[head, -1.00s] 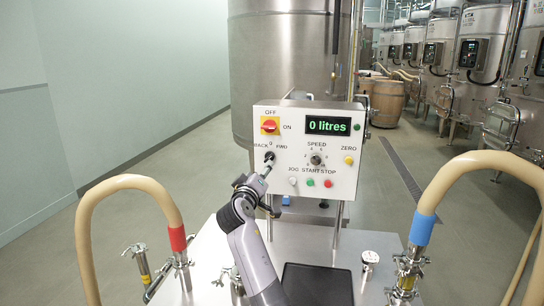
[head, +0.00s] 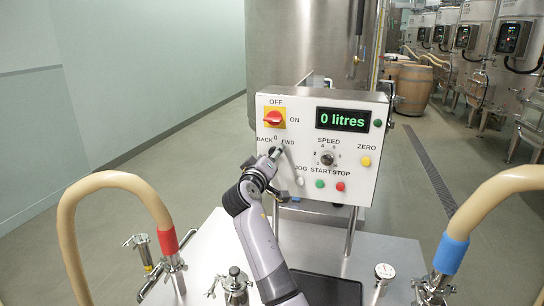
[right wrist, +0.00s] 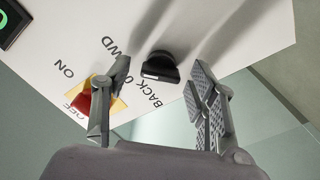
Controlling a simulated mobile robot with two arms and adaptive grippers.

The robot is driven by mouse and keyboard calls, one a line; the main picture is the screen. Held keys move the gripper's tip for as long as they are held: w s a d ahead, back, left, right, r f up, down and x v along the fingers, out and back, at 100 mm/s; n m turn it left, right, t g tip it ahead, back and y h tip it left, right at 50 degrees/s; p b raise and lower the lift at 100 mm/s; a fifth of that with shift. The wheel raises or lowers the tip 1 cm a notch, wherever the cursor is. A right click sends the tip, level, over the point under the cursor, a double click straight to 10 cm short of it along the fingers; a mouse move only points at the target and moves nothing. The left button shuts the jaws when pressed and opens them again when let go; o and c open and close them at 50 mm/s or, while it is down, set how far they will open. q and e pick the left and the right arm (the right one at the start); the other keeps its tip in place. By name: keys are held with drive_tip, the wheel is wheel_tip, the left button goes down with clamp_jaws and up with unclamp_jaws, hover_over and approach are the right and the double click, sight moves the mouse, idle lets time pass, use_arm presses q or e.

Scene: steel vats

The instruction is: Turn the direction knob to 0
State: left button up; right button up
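The direction knob (right wrist: 160,67) is a black round knob on the white control panel, beside the BACK, 0 and FWD lettering. In the right wrist view a pale mark shows on its lower edge, on the side of the BACK lettering. My right gripper (right wrist: 162,82) is open, with one finger on each side of the knob and a visible gap to it. In the head view the right gripper (head: 270,163) is in front of the panel's left side and partly hides the knob. My left gripper is not in view.
The control panel (head: 368,184) also carries a red and yellow OFF/ON switch (head: 274,117), a display (head: 343,119) reading 0 litres, a speed knob (head: 327,158) and several push buttons. Hoses (head: 70,225) stand at both sides. A steel vat (head: 300,55) is behind.

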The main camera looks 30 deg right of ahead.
drive_tip(key=shift+c, duration=0.6)
drive_tip(key=shift+d+f, duration=0.1)
drive_tip(key=shift+d, duration=0.05)
drive_tip(key=shift+c, duration=1.4)
drive_tip(key=c, duration=0.7)
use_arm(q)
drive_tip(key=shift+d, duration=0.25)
